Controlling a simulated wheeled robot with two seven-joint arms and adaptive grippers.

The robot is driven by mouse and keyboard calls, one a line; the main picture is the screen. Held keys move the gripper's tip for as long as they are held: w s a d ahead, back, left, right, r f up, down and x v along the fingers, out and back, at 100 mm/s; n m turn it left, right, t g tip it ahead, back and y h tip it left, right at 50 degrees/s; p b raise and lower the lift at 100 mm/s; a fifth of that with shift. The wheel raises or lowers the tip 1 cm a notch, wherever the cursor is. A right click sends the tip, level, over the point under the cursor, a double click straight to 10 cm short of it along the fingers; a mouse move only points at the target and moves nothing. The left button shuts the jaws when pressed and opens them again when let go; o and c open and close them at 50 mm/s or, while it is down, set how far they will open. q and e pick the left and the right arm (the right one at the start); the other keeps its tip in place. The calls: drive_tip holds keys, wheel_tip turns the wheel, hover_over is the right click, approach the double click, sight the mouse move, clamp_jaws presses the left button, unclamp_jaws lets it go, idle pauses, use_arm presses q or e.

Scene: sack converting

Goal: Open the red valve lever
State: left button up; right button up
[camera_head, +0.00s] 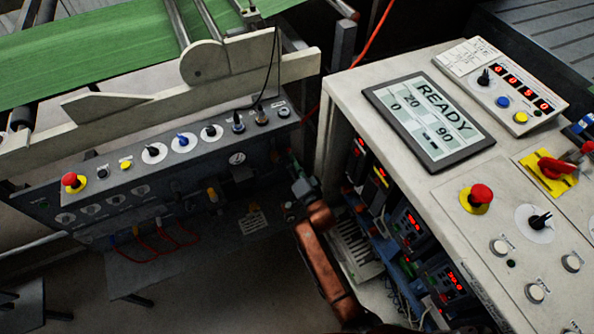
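A red handle (556,167) sits on a yellow plate at the right edge of the white console; it is the only red lever-like part I can make out, and I cannot tell for sure that it is the valve lever. My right gripper (294,168) is dark and lies in shadow at the end of a copper-coloured arm. It is in front of the grey control panel's right end, left of the console and well away from the red handle. Its fingers are too dark to read. My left gripper is not in view.
The white console (346,88) carries a READY screen (430,115), a red stop button (477,198) and knobs. Its open side shows lit electrical modules. The grey panel (100,205) has another red stop button (73,182). A green web (90,55) runs above. Red tubes hang below.

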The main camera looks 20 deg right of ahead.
drive_tip(key=s, duration=0.8)
drive_tip(key=shift+s, duration=0.3)
drive_tip(key=shift+d, duration=0.1)
